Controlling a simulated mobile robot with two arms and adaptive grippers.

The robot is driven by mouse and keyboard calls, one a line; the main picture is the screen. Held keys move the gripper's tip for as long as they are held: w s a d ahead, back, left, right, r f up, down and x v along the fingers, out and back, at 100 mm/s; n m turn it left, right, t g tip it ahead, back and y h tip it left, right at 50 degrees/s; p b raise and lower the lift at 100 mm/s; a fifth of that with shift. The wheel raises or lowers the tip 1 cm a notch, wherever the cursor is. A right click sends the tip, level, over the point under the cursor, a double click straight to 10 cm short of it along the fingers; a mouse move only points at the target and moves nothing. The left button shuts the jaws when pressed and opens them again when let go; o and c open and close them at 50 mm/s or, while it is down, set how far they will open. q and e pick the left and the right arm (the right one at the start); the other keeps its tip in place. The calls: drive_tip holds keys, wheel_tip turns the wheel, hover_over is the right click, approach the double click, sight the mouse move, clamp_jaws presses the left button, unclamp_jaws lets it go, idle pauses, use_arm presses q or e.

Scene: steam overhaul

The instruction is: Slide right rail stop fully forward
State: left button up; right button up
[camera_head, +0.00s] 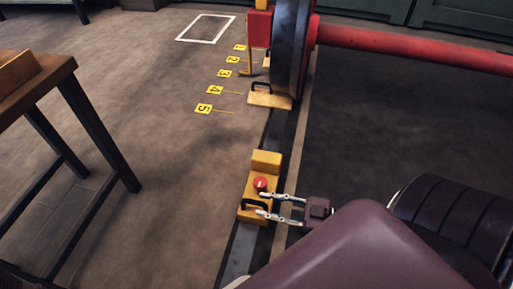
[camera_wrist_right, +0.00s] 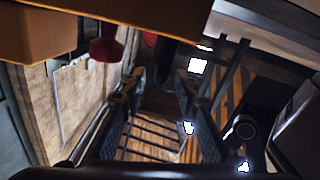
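The yellow rail stop (camera_head: 266,160) sits on the dark floor rail, with a red knob (camera_head: 260,183) on top and a black handle (camera_head: 250,203) at its near end. My right gripper (camera_head: 262,204) reaches in from the right at the handle end, its two fingers apart. In the right wrist view the fingers (camera_wrist_right: 158,85) are spread, and the stop's yellow body (camera_wrist_right: 120,12) and red knob (camera_wrist_right: 106,47) show at upper left. I cannot tell whether a finger touches the handle. My left gripper is not in view.
A large wheel (camera_head: 288,50) with a red axle (camera_head: 410,48) stands on the rail farther off, with a yellow handled chock (camera_head: 268,97) at its base. Yellow floor markers numbered 1 to 5 (camera_head: 204,108) lie left of the rail. A wooden table (camera_head: 40,85) stands at left.

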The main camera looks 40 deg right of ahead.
drive_tip(key=shift+b+x, duration=0.55)
drive_tip(key=shift+x, duration=1.15)
drive_tip(key=shift+c, duration=0.3)
clamp_jaws()
